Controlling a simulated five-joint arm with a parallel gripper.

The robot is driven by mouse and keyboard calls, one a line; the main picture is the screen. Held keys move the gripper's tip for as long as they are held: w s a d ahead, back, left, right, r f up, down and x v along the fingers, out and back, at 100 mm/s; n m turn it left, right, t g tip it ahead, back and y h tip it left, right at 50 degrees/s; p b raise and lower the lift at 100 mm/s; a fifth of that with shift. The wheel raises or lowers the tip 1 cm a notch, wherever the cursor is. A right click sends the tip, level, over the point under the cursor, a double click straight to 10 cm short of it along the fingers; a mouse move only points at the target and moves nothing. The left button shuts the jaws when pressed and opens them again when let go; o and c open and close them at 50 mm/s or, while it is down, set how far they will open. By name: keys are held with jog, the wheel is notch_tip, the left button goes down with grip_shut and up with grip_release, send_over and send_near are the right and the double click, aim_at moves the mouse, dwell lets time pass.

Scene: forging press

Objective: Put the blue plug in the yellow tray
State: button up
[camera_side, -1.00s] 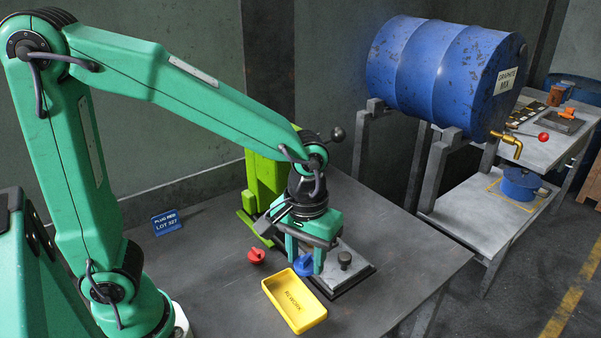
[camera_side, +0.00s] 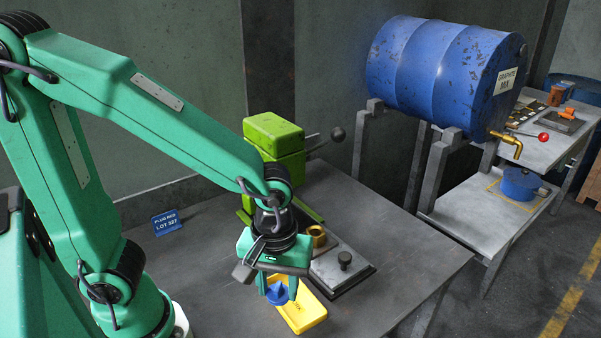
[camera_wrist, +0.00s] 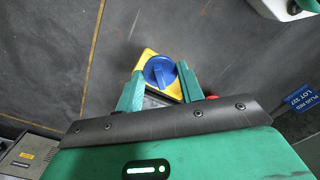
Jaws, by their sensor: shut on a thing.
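My gripper (camera_side: 277,287) is shut on the blue plug (camera_side: 278,295) and holds it over the left part of the yellow tray (camera_side: 309,314). In the wrist view the blue plug (camera_wrist: 158,72) sits between the green fingers, with the yellow tray (camera_wrist: 149,53) showing behind it. From the side view I cannot tell how far the plug is above the tray floor. The gripper and plug hide part of the tray.
A green press (camera_side: 272,140) stands farther back. A blue sign (camera_side: 167,222) reads "PLUG RED LOT 327". A bit of red (camera_wrist: 212,97) shows beside a finger.

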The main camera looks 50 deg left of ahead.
jog(key=w+a+f, duration=0.2)
jog(key=a, duration=0.1)
jog(key=w+a+f, duration=0.4)
jog(key=w+a, duration=0.1)
jog(key=shift+a+f, duration=0.3)
jog(key=shift+a, duration=0.05)
jog(key=shift+s, duration=0.1)
jog(key=shift+f, duration=0.15)
jog(key=shift+f, duration=1.85)
jog(key=shift+f, duration=0.1)
jog(key=o, duration=0.7)
